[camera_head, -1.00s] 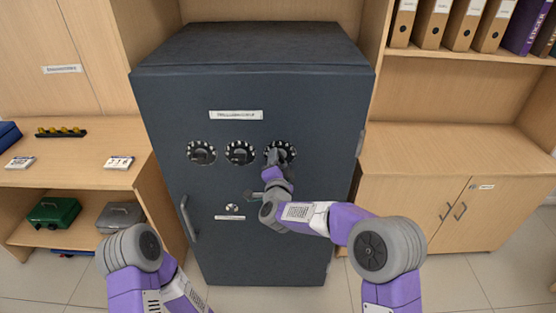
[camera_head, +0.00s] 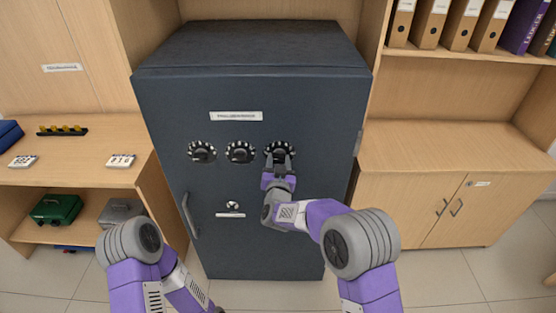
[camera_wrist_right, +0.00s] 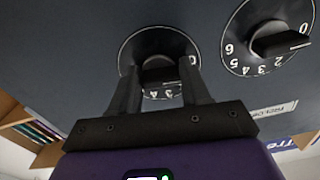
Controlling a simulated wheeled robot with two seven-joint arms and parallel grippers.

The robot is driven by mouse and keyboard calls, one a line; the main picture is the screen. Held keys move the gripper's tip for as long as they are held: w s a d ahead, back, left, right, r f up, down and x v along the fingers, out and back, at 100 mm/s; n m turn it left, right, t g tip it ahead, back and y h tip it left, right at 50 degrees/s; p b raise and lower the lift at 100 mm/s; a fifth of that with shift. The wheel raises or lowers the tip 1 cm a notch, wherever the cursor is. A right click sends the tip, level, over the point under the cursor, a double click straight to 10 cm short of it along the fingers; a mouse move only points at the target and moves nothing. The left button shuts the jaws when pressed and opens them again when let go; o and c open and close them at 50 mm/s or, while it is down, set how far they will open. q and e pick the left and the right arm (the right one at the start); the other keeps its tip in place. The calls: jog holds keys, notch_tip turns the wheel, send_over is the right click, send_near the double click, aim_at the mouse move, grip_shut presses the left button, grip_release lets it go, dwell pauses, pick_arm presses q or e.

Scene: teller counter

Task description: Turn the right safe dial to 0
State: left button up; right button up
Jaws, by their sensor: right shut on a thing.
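The dark safe (camera_head: 290,220) stands ahead with three round dials in a row. The right dial (camera_head: 291,147) has my right gripper (camera_head: 279,160) at it, coming from below. In the right wrist view my right gripper (camera_wrist_right: 160,85) is shut on the knob (camera_wrist_right: 160,72) of the right dial (camera_wrist_right: 143,42), one finger on each side. A 0 shows at that dial's right rim and a 3 and 4 at its lower rim. The fingers hide other marks, and I cannot tell which number the knob points to. My left arm is low at the left, its gripper out of the picture.
The middle dial (camera_head: 240,151) and left dial (camera_head: 201,151) sit beside the right one. The safe handle (camera_head: 190,215) and a small keyhole knob (camera_head: 233,206) are lower. Wooden cabinets (camera_head: 440,145) flank the safe. The left shelf holds a green box (camera_head: 57,209).

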jog(key=shift+n, duration=0.9)
jog(key=o, duration=1.1)
jog(key=shift+c, duration=0.2)
jog(key=s+p, duration=0.1)
jog(key=s, duration=0.6)
jog(key=shift+s, duration=0.3)
